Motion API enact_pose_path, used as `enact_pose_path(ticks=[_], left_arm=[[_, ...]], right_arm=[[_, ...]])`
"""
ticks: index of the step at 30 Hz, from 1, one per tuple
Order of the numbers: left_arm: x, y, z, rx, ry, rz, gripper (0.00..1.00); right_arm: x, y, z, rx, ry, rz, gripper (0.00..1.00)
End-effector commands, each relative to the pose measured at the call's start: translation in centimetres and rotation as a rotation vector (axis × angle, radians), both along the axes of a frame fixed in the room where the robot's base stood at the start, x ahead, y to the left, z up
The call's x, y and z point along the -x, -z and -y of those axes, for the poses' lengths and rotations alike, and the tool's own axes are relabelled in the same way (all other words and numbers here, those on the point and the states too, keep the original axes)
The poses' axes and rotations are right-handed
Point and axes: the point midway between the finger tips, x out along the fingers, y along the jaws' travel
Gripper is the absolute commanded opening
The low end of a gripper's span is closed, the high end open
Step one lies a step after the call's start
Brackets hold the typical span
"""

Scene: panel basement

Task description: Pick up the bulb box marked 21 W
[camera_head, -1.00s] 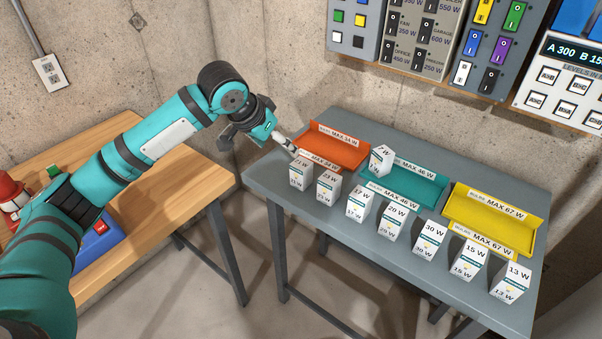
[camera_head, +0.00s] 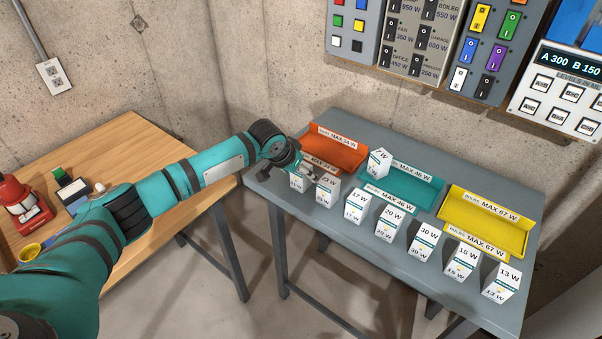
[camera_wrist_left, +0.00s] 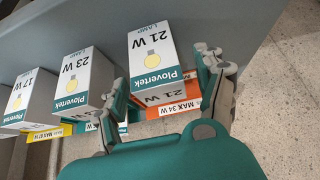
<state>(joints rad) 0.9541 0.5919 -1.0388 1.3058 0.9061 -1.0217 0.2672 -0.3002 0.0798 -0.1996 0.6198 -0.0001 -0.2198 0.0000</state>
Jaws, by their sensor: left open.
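The white bulb box marked 21 W (camera_head: 297,185) stands at the left end of the row on the grey table, partly hidden by my gripper in the head view. In the left wrist view the same 21 W box (camera_wrist_left: 155,62) shows its bulb picture and a teal Plovertek band. My left gripper (camera_head: 303,175) is open, low at that box. In the wrist view its fingers lie on either side of the box, with the 23 W box (camera_wrist_left: 84,82) beside the left-hand finger. Whether either finger touches a box cannot be told. My right gripper is not in view.
More boxes, from 17 W (camera_head: 357,205) to 13 W (camera_head: 502,283), continue the row rightward. Behind it are an orange tray (camera_head: 335,152), a teal tray (camera_head: 420,185) holding a 7 W box (camera_head: 378,162), and a yellow tray (camera_head: 490,222). A wooden table (camera_head: 120,150) stands left.

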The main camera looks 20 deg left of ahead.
Motion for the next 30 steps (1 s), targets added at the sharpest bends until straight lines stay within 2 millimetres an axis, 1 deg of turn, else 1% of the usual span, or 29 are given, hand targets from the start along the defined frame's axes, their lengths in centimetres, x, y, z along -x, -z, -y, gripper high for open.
enact_pose_path(ticks=[3, 10, 21, 24, 30], left_arm=[[-0.43, 0.75, 0.18, -0.001, -0.001, -0.001, 0.71], [-0.49, 0.86, 0.17, -0.001, 0.000, 0.001, 0.71], [-0.47, 0.83, 0.16, -0.001, 0.000, 0.000, 0.23], [-0.48, 0.81, 0.17, -0.001, 0.000, 0.001, 0.12], [-0.48, 0.79, 0.16, -0.001, 0.000, 0.001, 0.12]], right_arm=[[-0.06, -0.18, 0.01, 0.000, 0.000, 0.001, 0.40], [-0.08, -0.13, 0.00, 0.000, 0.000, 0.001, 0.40], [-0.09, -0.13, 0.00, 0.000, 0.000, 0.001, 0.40], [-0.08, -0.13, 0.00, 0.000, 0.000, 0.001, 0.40], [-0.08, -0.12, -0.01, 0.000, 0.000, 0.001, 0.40]])
